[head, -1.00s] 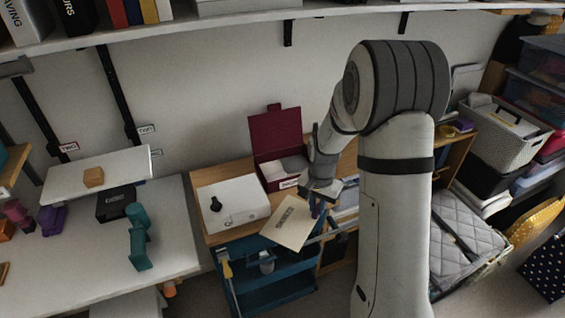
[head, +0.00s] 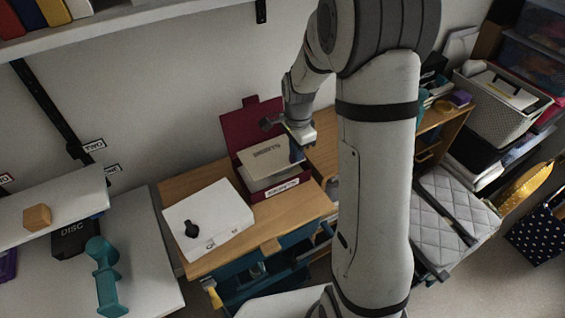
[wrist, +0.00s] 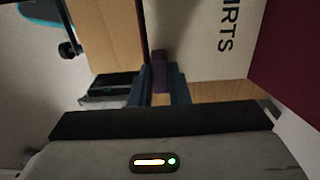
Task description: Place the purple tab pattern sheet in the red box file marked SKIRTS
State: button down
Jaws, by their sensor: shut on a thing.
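The pattern sheet (head: 262,156) is a cream sheet with printed lettering; the wrist view shows its letters ending in "IRTS" (wrist: 226,28). My gripper (wrist: 160,88) is shut on its purple tab (wrist: 160,68). In the head view my gripper (head: 298,142) is at the sheet's right end. The red box file (head: 283,188) stands open on the wooden top, its dark red lid (head: 240,120) raised behind. The sheet is tilted over the box opening, above pale contents (head: 262,182). I cannot tell whether it touches them. The box's front label is too small to read surely.
A white box (head: 207,222) with a black knob lies left of the red box file, on the wooden top (head: 300,205). A teal trolley (head: 265,282) stands below. A shelf (head: 130,18) runs above. Bare wood lies right of the box file.

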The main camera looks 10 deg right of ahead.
jog(key=shift+f, duration=3.3)
jog(key=shift+f, duration=0.1)
jog(key=c, duration=1.8)
grip_release()
jog(key=shift+f, duration=0.1)
jog(key=shift+c, duration=0.2)
jog(key=o, duration=0.5)
jog(key=shift+c, duration=0.2)
